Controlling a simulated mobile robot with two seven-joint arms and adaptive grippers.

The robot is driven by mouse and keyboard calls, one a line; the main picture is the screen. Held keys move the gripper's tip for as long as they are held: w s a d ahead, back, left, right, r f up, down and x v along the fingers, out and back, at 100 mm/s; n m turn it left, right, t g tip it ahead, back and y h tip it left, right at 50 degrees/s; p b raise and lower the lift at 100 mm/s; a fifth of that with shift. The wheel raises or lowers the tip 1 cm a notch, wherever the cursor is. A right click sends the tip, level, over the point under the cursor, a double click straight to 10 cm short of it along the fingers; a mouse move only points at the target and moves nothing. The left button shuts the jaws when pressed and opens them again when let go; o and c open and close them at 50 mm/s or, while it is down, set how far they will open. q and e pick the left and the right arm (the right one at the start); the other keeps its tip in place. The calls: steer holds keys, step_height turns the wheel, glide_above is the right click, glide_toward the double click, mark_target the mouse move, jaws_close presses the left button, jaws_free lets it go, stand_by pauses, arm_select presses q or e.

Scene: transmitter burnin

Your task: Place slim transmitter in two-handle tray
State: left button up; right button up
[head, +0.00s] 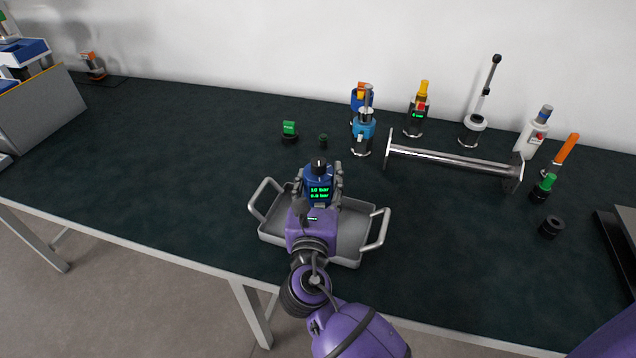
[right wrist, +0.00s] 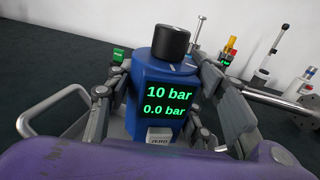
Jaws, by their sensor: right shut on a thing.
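A blue transmitter (head: 318,187) with a black knob on top stands upright between the fingers of my right gripper (head: 321,178). Its green display reads 10 bar and 0.0 bar in the right wrist view (right wrist: 165,101). My right gripper is shut on it, one finger on each side. The grey two-handle tray (head: 350,256) lies on the dark bench beneath the gripper, with a handle at its left and right ends. The transmitter is over the tray's far part. Its base is hidden, so I cannot tell whether it touches the tray floor. My left gripper is not in view.
A green-topped piece (head: 289,131) is at back left. A black ring (head: 551,227) lies right. The bench left of the tray is clear.

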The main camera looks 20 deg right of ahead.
stand_by(0.3)
steer(key=o, duration=0.7)
steer(key=shift+f, duration=0.2)
steer(key=o, duration=0.4)
steer(key=shift+o, duration=0.2)
steer(key=shift+r, duration=0.2)
steer(key=b+v, duration=0.1)
steer(key=v, duration=1.1)
